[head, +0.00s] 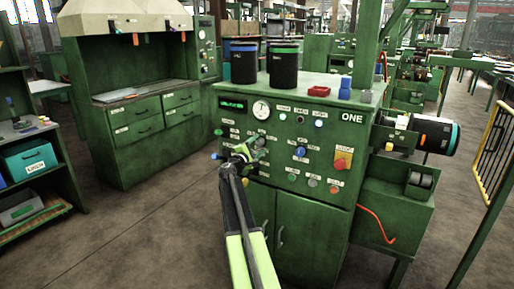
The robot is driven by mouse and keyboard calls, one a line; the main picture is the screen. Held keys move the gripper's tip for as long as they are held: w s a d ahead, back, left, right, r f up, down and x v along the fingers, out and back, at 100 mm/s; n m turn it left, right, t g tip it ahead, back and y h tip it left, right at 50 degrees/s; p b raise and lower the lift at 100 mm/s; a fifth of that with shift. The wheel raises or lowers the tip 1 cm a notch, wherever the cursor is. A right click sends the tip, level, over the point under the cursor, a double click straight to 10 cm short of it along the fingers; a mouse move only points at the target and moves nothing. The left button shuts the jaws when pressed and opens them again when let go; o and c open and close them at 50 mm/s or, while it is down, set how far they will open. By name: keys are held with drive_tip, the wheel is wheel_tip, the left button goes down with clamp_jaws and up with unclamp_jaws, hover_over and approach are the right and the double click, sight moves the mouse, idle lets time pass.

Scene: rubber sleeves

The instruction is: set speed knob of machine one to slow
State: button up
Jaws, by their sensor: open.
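Machine one (318,225) is a green cabinet with a sloped control panel marked "ONE" at its upper right. My gripper (258,148) is open in front of the panel's left half, left of the blue knob. It hides part of the panel. I cannot tell whether it touches a control.
Two dark cylinders with coloured bands (284,66) stand on the machine's top, with a red tray (319,91) and blue blocks (345,87). A motor (434,134) juts out at the right. A yellow railing (489,140) stands further right.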

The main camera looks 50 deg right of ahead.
drive_tip(key=b+v, duration=0.1)
drive_tip(key=v, duration=1.6)
drive_tip(key=shift+a, duration=0.2)
